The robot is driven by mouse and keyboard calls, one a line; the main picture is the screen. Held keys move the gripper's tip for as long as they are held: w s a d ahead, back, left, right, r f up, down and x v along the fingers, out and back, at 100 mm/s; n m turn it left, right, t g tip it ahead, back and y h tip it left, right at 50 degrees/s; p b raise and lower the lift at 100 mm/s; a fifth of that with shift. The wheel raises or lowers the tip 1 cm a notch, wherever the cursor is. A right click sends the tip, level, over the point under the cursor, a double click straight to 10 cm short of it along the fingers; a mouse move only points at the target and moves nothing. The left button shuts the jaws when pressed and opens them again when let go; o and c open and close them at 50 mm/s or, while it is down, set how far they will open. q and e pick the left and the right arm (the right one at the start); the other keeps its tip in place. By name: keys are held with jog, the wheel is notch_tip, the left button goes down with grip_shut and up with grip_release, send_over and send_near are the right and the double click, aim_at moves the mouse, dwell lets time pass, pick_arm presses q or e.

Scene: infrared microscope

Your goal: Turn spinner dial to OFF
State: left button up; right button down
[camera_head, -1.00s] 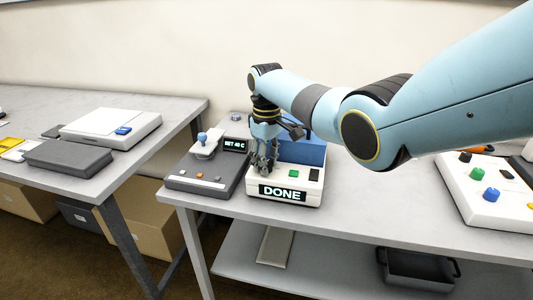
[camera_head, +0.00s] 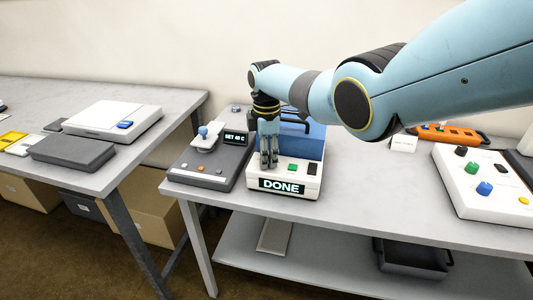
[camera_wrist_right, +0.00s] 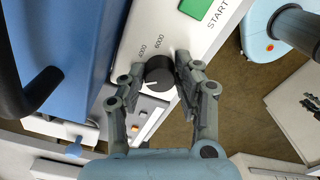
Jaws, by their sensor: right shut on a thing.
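The spinner is a white box with a blue upper part (camera_head: 300,140) and a screen reading DONE (camera_head: 282,186). Its black dial (camera_wrist_right: 158,73) shows in the right wrist view, with a white pointer line and the labels 4000 and 6000 beside it. My right gripper (camera_head: 268,164) points down at the spinner's front panel. In the right wrist view, its two fingers (camera_wrist_right: 156,82) stand on either side of the dial and are shut on it. In the head view the fingers hide the dial. The OFF mark cannot be made out. My left gripper is not in view.
A green button (camera_head: 292,168) and a black switch (camera_head: 312,168) sit right of the fingers. A dark grey device with a SET 40 C screen (camera_head: 236,138) stands close on the left. A white control box (camera_head: 484,188) and an orange rack (camera_head: 448,134) are at the right.

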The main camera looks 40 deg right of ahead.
jog(key=n, duration=0.4)
jog(key=shift+n, duration=0.4)
jog(key=shift+w, duration=0.1)
jog(key=c, duration=0.9)
grip_release()
jog(key=shift+c, duration=0.2)
jog(key=shift+r, duration=0.15)
notch_tip(320, 180, up, 12)
jog(key=shift+f, duration=0.2)
